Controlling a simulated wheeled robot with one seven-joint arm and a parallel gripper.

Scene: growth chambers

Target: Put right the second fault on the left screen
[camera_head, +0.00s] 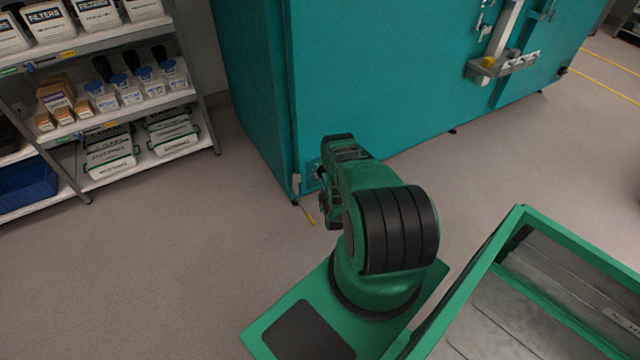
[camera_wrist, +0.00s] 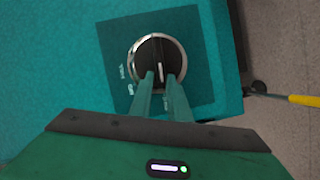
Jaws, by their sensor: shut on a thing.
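In the wrist view a round black knob with a silver rim (camera_wrist: 157,50) sits on a dark teal square plate (camera_wrist: 115,42) with small white lettering, much of it hidden or too small to read. A pale pointer line shows on the knob. My gripper (camera_wrist: 160,78) has its two green fingers close together on the knob's raised grip. In the head view my arm reaches to the low front corner of a teal chamber (camera_head: 380,80), and my gripper is mostly hidden behind the arm. No screen is in view.
Shelves (camera_head: 110,130) with filter boxes, bottles and cases stand at the left. A blue bin (camera_head: 28,185) is on the lower left shelf. A yellow-handled thing (camera_wrist: 304,100) is right of the plate. A green-framed bin (camera_head: 480,265) is at the lower right. Floor at left is clear.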

